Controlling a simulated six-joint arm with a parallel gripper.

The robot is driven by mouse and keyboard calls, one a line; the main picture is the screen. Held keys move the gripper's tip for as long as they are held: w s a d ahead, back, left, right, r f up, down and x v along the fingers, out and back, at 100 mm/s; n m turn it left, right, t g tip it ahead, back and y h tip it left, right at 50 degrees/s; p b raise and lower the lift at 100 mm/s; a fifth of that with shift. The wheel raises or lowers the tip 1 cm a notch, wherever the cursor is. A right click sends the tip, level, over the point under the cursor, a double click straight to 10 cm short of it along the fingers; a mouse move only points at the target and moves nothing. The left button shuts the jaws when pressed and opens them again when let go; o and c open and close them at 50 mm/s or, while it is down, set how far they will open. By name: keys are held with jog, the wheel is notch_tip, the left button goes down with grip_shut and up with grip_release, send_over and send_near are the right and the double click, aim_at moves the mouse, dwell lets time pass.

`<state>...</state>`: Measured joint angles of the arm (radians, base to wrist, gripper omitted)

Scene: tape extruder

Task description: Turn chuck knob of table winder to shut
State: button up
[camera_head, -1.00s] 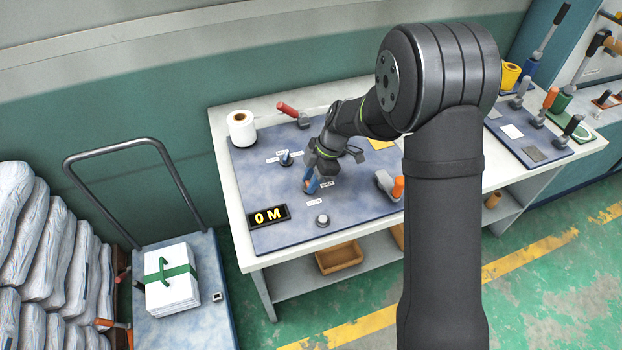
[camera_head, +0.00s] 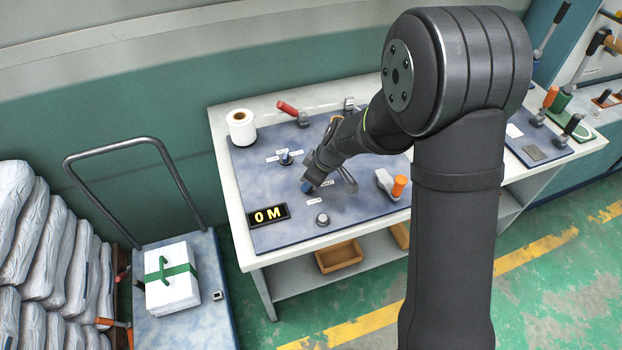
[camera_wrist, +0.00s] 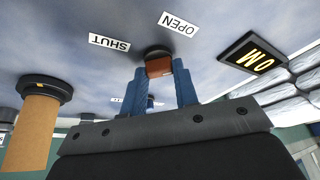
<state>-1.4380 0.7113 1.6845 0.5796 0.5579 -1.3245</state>
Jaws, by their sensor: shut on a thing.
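The chuck knob (camera_wrist: 158,65) shows in the wrist view as a small brown-orange block on a dark round base. It stands on the blue-grey table top between a SHUT label (camera_wrist: 109,42) and an OPEN label (camera_wrist: 178,24). My gripper (camera_wrist: 160,88) has its two blue fingers closed on either side of the knob. Which way the knob points is hard to tell. In the head view my gripper (camera_head: 307,186) is low over the winder table (camera_head: 262,180), and its wrist hides the knob there.
A lit 0 M display (camera_head: 268,215), a round button (camera_head: 323,220) and another knob (camera_head: 286,158) are close to my gripper. A lever with an orange end (camera_head: 392,184) lies to the right. A white roll (camera_head: 241,127) and a red-handled lever (camera_head: 290,109) stand at the back.

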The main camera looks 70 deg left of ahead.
jog(key=m+t+y, duration=0.1)
jog(key=m, duration=0.3)
jog(key=shift+s, duration=0.15)
jog(key=shift+r+m+t, duration=0.1)
jog(key=shift+m+t, duration=0.8)
jog(key=shift+m, duration=1)
jog(key=shift+c, duration=0.2)
jog(key=shift+m, duration=0.3)
jog(key=o, duration=1)
jog(key=v, duration=1.7)
jog(key=shift+s+d, duration=0.2)
